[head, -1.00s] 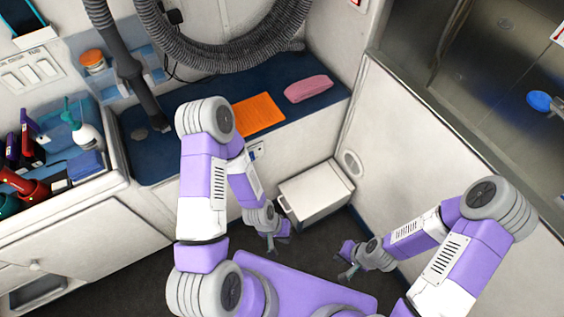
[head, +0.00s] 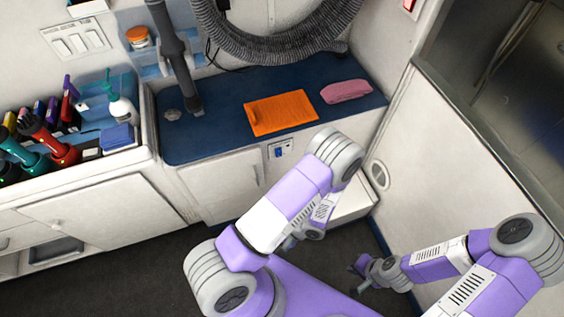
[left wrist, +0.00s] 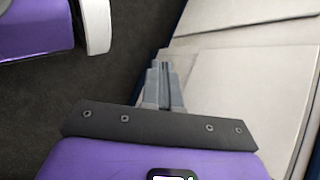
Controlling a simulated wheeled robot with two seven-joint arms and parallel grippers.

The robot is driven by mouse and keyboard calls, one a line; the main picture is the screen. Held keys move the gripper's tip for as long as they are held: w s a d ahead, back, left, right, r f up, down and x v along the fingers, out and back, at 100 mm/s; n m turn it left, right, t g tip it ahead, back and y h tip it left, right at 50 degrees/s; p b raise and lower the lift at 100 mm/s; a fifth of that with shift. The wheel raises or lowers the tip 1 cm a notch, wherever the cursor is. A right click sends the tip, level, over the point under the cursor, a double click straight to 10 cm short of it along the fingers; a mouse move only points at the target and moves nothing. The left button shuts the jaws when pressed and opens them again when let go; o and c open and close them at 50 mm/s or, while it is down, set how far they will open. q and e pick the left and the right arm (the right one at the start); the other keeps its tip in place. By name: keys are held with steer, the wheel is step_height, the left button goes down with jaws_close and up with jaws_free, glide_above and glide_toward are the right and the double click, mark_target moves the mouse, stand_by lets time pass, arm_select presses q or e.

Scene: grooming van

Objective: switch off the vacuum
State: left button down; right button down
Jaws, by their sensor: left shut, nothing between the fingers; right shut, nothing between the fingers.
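A grey vacuum hose (head: 285,49) hangs coiled on the back wall. A dark grey tube with a nozzle (head: 180,70) stands with its tip on the blue bench top. A small plate with a blue switch (head: 280,149) is on the white front just below the bench; whether it belongs to the vacuum I cannot tell. My left gripper (left wrist: 163,82) is shut and empty in the left wrist view, over pale panels; in the head view it is mostly hidden by my arm, below the switch plate. My right gripper (head: 358,285) is shut and empty, low over the dark floor.
An orange towel (head: 281,113) and a pink cloth roll (head: 346,91) lie on the blue bench top (head: 225,132). A caddy of bottles and tools stands left. A white box (head: 352,205) on the floor is partly hidden by my left arm. Dark floor lies clear at lower left.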

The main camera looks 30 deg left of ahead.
mark_target(279, 155)
arm_select(q)
steer(key=w+r+m+t+y, duration=0.2)
steer(key=w+t, duration=0.5)
steer(key=w, duration=0.2)
steer(key=w+r+m+t+y+b, duration=0.1)
steer(key=w+r+m+t+y, duration=0.1)
steer(key=w+t, duration=0.6)
steer(key=shift+w+d+r+m, duration=0.4)
steer(key=shift+d+r+m, duration=0.05)
steer(key=shift+r+m, duration=0.3)
steer(key=shift+y, duration=0.3)
steer(key=b+x, duration=0.3)
steer(key=x, duration=1)
steer(key=shift+f+b, duration=0.2)
steer(key=shift+b, duration=0.2)
steer(key=shift+w+a, duration=0.25)
steer(key=shift+a, duration=0.15)
